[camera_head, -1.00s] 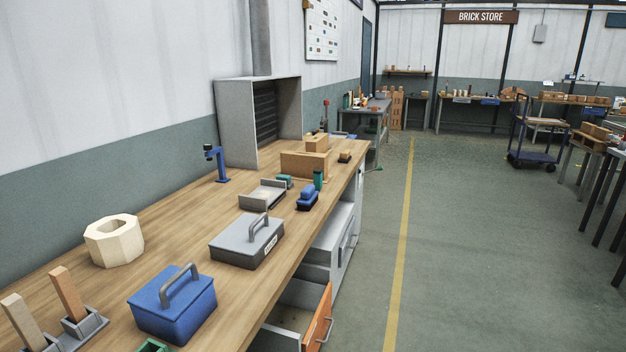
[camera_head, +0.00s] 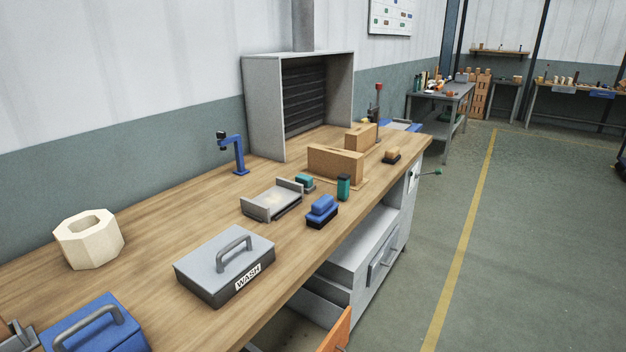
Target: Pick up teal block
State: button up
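Two teal things stand on the wooden workbench (camera_head: 150,232). One is an upright teal block (camera_head: 344,187) with a dark top, near the bench's front edge. The other is a small, low teal piece (camera_head: 305,181) on a grey base, beside the right end of a grey tray (camera_head: 272,204). I cannot tell for sure which one the task names. A blue brush-like thing (camera_head: 322,208) with a dark underside sits just in front of the upright one. My gripper is not in view.
A grey lidded box marked WASH (camera_head: 226,266), a blue box (camera_head: 92,330) and a cream octagonal ring (camera_head: 88,240) stand nearer. A tan brick-like block (camera_head: 335,163) is behind the teal things. An orange-fronted drawer (camera_head: 336,332) juts out below the bench. Floor at right is clear.

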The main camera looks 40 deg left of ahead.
aim_at(307, 181)
jog(key=u, duration=0.3)
jog(key=i, duration=1.1)
jog(key=u, duration=1.3)
jog(key=i, duration=0.95)
jog(key=u, duration=0.6)
